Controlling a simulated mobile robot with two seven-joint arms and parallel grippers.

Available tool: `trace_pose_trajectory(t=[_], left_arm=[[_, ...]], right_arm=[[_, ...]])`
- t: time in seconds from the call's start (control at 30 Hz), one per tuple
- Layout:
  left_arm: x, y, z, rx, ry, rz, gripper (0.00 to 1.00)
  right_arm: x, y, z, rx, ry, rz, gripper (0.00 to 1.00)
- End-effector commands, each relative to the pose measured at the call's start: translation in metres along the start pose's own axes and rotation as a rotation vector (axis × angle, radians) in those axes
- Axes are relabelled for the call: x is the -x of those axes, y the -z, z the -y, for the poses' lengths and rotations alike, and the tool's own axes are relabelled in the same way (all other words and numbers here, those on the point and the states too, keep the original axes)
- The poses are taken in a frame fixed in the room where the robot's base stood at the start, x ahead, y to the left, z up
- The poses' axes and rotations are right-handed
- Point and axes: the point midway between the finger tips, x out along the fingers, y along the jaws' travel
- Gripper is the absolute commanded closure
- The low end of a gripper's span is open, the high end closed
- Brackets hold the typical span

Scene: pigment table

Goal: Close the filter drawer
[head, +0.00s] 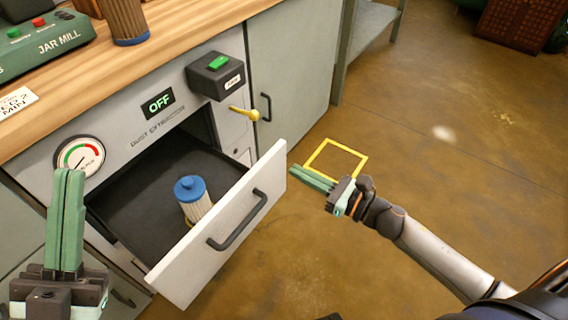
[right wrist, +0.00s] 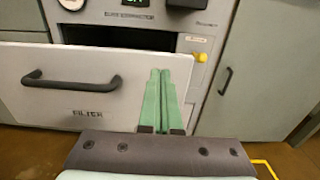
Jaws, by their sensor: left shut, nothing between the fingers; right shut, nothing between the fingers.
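The filter drawer (head: 225,235) is pulled out of the dust extractor cabinet. Its white front with a dark handle (head: 238,220) faces the lower right. A white pleated filter with a blue cap (head: 190,188) stands upright inside it. In the right wrist view the drawer front (right wrist: 60,65) is marked FILTER, and a dark gap shows above it. My right gripper (head: 294,172) is shut and empty, its tips close to the right end of the drawer front; I cannot tell if they touch. My left gripper (head: 67,175) is shut and empty, left of the drawer.
The extractor panel has an OFF display (head: 158,103), a round gauge (head: 78,163), a black switch box with a green button (head: 216,75) and a yellow lever (head: 243,113). A wooden worktop (head: 160,45) lies above. A yellow square (head: 336,160) marks open floor at right.

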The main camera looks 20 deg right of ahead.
Motion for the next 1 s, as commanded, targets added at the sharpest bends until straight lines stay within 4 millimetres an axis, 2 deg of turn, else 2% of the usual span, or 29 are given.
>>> trace_pose_trajectory(t=[0.1, 0.33, 1.0], left_arm=[[0.001, -0.001, -0.001, 0.002, 0.0, 0.002, 1.0], [0.002, -0.003, -0.001, 0.006, 0.001, 0.004, 1.0], [0.004, -0.004, -0.003, 0.011, 0.001, 0.01, 1.0]], right_arm=[[-0.02, -0.001, 0.0, 0.001, -0.001, 0.003, 1.0], [-0.043, -0.001, 0.0, -0.001, 0.0, 0.002, 1.0], [-0.052, -0.001, 0.0, -0.001, 0.0, 0.001, 1.0]])
